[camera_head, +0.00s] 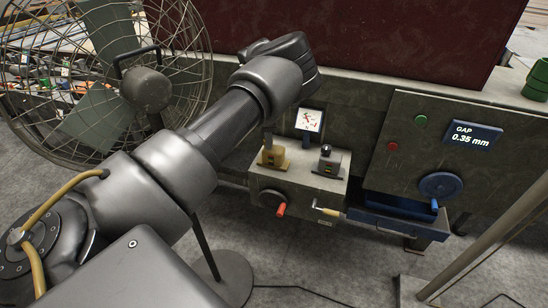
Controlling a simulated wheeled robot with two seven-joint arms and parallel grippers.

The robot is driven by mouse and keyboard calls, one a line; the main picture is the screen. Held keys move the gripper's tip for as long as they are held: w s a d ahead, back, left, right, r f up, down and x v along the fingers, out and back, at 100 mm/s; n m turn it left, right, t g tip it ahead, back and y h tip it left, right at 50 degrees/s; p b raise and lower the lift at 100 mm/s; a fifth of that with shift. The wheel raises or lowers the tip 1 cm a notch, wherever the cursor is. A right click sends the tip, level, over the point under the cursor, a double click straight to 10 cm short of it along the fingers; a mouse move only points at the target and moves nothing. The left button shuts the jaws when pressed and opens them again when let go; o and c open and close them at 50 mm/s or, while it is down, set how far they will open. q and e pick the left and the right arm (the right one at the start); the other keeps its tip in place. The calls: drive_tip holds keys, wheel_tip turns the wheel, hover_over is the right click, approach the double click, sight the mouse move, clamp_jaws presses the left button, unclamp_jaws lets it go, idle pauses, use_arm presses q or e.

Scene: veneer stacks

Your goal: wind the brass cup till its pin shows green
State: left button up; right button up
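A small brass-coloured fitting (272,157) stands on top of a grey machine box, with a dark grey upright piece rising from it. I cannot tell whether it is the brass cup, and no pin showing green can be made out on it. My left arm reaches in from the left and bends at the top centre, above and left of both fittings. Its gripper fingers cannot be made out. My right gripper is not in view.
The grey box (296,190) carries a red-handled crank (280,210) and a cream-handled crank (326,210). A panel display (473,134) reads GAP 0.35 mm, above a blue handwheel (440,186). A caged fan (95,75) stands left behind my arm. A metal post (485,245) is at right.

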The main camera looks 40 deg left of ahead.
use_arm(q)
drive_tip(key=shift+o, duration=1.4)
drive_tip(key=shift+r, duration=0.1)
wheel_tip(320, 180, up, 6)
drive_tip(key=p, duration=0.4)
